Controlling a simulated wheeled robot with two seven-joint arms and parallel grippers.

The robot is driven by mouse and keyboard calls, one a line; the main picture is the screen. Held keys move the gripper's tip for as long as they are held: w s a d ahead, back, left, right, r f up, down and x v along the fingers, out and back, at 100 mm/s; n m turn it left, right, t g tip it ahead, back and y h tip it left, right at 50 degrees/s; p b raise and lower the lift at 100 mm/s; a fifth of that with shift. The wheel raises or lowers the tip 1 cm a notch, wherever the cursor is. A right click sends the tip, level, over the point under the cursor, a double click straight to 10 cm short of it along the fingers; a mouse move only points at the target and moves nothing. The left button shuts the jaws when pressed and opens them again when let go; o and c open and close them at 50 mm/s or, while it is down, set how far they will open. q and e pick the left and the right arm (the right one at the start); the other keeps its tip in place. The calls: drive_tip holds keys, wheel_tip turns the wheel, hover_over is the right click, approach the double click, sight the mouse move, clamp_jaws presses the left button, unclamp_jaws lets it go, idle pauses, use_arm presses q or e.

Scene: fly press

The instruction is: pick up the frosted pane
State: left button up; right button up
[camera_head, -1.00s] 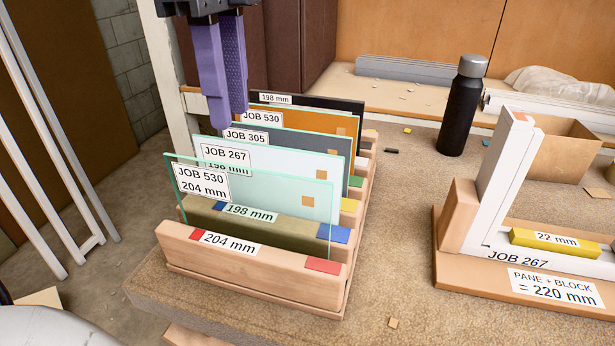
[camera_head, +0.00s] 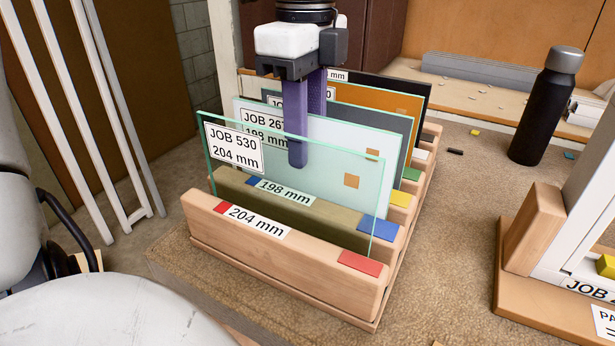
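The frosted pane (camera_head: 335,165) is whitish, labelled JOB 267 and 198 mm. It stands upright in the second slot of the wooden rack (camera_head: 285,262), behind the 198 mm label with blue marks. My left gripper (camera_head: 306,140) points down from above at its top edge. Its purple fingers are apart, the near one in front of the frosted pane and the far one behind it. No grip on the pane shows. The far fingertip is hidden behind the pane. A clear pane (camera_head: 330,185), labelled JOB 530 and 204 mm, stands just in front. My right gripper is not in view.
Grey (camera_head: 398,125), orange (camera_head: 400,103) and dark (camera_head: 421,92) panes stand close behind in the rack. A black bottle (camera_head: 541,115) and a wooden fixture (camera_head: 535,235) are to the right. Bare bench lies between rack and fixture.

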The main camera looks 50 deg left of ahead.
use_arm(q)
wheel_tip(320, 180, down, 4)
drive_tip(key=shift+d, duration=0.15)
clamp_jaws()
drive_tip(key=shift+w+r, duration=0.1)
drive_tip(key=shift+r, duration=0.05)
idle(1.3)
